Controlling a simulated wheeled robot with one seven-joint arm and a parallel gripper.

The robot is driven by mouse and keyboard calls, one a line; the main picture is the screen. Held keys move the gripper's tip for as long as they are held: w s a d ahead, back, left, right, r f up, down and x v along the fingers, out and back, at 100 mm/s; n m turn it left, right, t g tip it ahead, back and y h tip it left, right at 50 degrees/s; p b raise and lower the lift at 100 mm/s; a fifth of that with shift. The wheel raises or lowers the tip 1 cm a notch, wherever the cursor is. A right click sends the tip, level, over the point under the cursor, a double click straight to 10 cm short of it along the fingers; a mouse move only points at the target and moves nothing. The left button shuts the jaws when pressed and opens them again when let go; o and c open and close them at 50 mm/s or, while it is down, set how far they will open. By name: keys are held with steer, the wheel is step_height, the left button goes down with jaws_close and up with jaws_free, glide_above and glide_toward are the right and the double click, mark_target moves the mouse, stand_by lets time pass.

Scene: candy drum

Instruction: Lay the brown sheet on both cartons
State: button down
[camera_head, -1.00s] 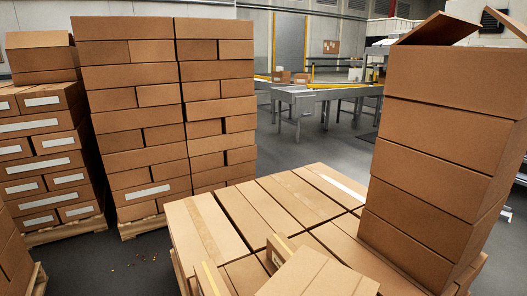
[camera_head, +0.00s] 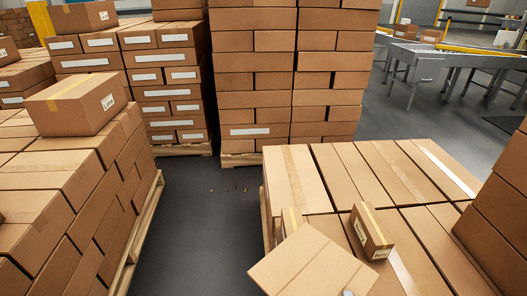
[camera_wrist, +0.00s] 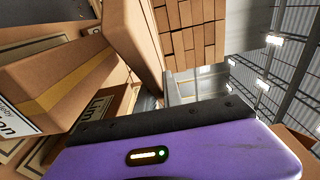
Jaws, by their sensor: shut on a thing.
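The brown sheet (camera_head: 312,265) is a flat tan panel at the bottom of the head view. My gripper (camera_head: 348,293) shows only as a small grey tip at its lower edge, shut on it. One small taped carton (camera_head: 371,230) stands on the box stack just right of the sheet. The other small carton (camera_head: 291,220) is mostly hidden behind the sheet's upper left. I cannot tell whether the sheet touches either carton. The wrist view shows my gripper's purple body, a taped carton (camera_wrist: 65,85) at left, and a brown panel above it that I cannot identify surely.
The cartons stand on a pallet of boxes (camera_head: 385,172). A tall box pile (camera_head: 505,215) rises at its right. Another pallet stack (camera_head: 50,165) with a loose box (camera_head: 77,103) is at left. Bare floor (camera_head: 210,220) lies between. Tall stacks (camera_head: 288,75) stand behind.

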steer(key=r+p, duration=0.1)
steer(key=p, duration=0.1)
steer(key=s+r+p, duration=0.1)
steer(key=p, duration=0.2)
steer(key=shift+s+r+p, duration=0.15)
steer(key=shift+s+p, duration=0.05)
steer(key=shift+p, duration=0.6)
steer(key=shift+s, duration=0.1)
steer(key=shift+s+f, duration=0.1)
steer(key=shift+f, duration=0.1)
